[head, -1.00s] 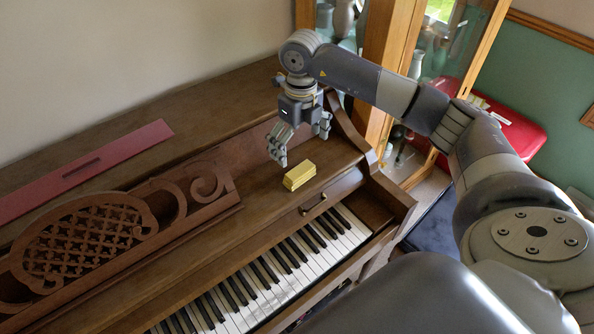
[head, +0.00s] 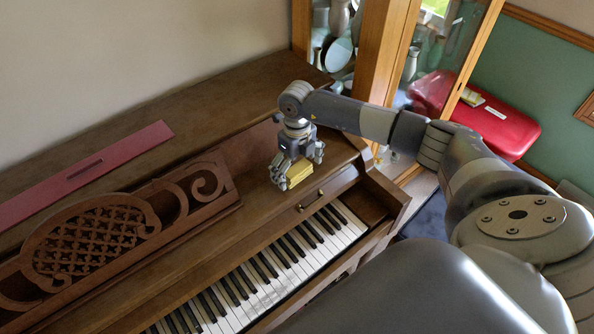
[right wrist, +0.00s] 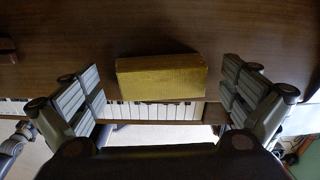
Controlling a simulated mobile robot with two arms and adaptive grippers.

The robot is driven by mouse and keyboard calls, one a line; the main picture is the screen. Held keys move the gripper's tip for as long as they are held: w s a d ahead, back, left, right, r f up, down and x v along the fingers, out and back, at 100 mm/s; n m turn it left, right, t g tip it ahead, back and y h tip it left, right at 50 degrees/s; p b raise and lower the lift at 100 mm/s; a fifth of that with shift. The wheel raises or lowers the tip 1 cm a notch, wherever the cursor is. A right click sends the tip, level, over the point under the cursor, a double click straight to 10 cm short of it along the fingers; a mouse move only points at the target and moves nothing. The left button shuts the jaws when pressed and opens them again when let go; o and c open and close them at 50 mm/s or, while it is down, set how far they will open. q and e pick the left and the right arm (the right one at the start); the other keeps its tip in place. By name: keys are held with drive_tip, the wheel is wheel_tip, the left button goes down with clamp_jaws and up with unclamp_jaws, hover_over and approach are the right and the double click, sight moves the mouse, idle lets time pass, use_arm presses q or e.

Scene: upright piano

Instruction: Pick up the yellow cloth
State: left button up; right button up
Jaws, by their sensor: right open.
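The yellow cloth (head: 299,174) is a folded, block-shaped bundle on the wooden piano top, near the front edge above the keys. It also shows in the right wrist view (right wrist: 160,78), lying between the two spread fingers. My right gripper (head: 296,174) is open and down at the cloth, with a finger on either side of it. In the right wrist view the right gripper (right wrist: 163,92) shows a gap between each finger and the cloth. In the head view the fingers partly hide the cloth. My left gripper is not in view.
The piano keys (head: 270,268) lie just in front of and below the cloth. A carved music stand (head: 95,240) and a red strip (head: 85,172) are to the left. A glass cabinet (head: 385,50) and a red case (head: 480,115) stand behind right.

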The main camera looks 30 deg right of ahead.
sight(297, 168)
drive_tip(key=c, duration=1.1)
drive_tip(key=shift+r+b, duration=0.3)
drive_tip(key=shift+r, duration=0.15)
wheel_tip(297, 168, up, 2)
drive_tip(key=shift+w+r+b, duration=0.1)
drive_tip(key=shift+r+b, duration=0.1)
drive_tip(key=shift+b, duration=0.45)
drive_tip(key=s+a+r+b, duration=0.1)
drive_tip(key=s+a+b, duration=0.2)
drive_tip(key=s+a, duration=0.6)
drive_tip(key=a, duration=0.4)
drive_tip(key=shift+a+r+b, duration=0.15)
drive_tip(key=shift+r+b, duration=0.15)
drive_tip(key=shift+r, duration=0.1)
drive_tip(key=shift+s, duration=0.1)
